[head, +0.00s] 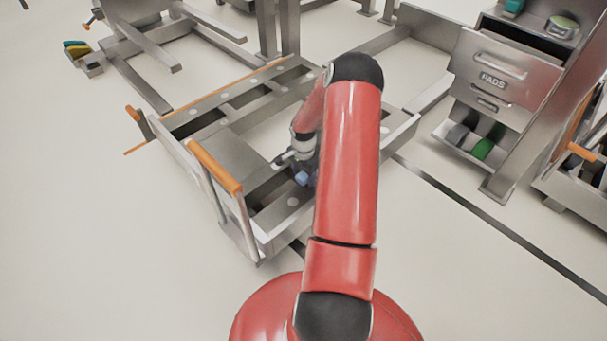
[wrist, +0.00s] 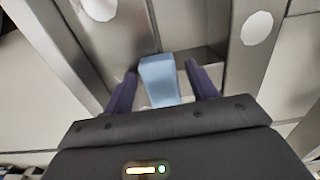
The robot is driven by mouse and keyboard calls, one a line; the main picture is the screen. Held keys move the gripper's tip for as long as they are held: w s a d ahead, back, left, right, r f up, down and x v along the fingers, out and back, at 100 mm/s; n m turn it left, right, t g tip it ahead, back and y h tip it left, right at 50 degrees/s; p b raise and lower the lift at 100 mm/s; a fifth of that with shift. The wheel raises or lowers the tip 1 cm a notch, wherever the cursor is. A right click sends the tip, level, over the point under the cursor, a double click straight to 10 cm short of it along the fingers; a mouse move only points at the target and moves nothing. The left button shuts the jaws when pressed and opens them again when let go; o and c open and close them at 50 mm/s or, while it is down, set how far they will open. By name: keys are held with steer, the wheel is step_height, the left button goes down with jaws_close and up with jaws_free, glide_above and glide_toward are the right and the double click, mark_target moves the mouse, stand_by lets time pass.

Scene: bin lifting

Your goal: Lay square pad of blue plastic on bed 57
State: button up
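The blue plastic pad (wrist: 160,80) is between the two fingers of my gripper (wrist: 161,68) in the wrist view. The left fingertip is close against its edge. A narrow gap seems to show on the right side, so I cannot tell whether the fingers grip it. In the head view, the pad (head: 302,178) shows as a small blue patch at my gripper, low over the near part of a grey metal frame (head: 262,238). My arm hides part of this area. Pale round discs (wrist: 257,28) lie on the frame's bars. No number 57 is readable.
The frame has an orange-topped handle (head: 214,167) at its near left. More metal framing stands behind.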

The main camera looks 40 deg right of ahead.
mark_target(303, 175)
steer(key=shift+r, duration=0.1)
step_height(303, 175, up, 12)
steer(key=p, duration=0.2)
steer(key=s+a+r+n+t+h, duration=0.15)
steer(key=a+r+n, duration=0.25)
steer(key=a+r, duration=0.55)
steer(key=s+a+r+n+t+h, duration=0.1)
steer(key=s+a+r+n, duration=0.25)
steer(key=a+r, duration=0.65)
steer(key=s+a+r+n+t+y, duration=0.1)
steer(key=s+a+r+n, duration=0.4)
steer(key=s, duration=0.3)
steer(key=s+a+r+n+t+y, duration=0.1)
steer(key=s+a+r+n, duration=0.3)
steer(key=s, duration=0.4)
steer(key=shift+s+a+r+n+t, duration=0.2)
steer(key=shift+a+r+n+t, duration=0.15)
steer(key=shift+a+r+t, duration=0.15)
steer(key=shift+y, duration=0.25)
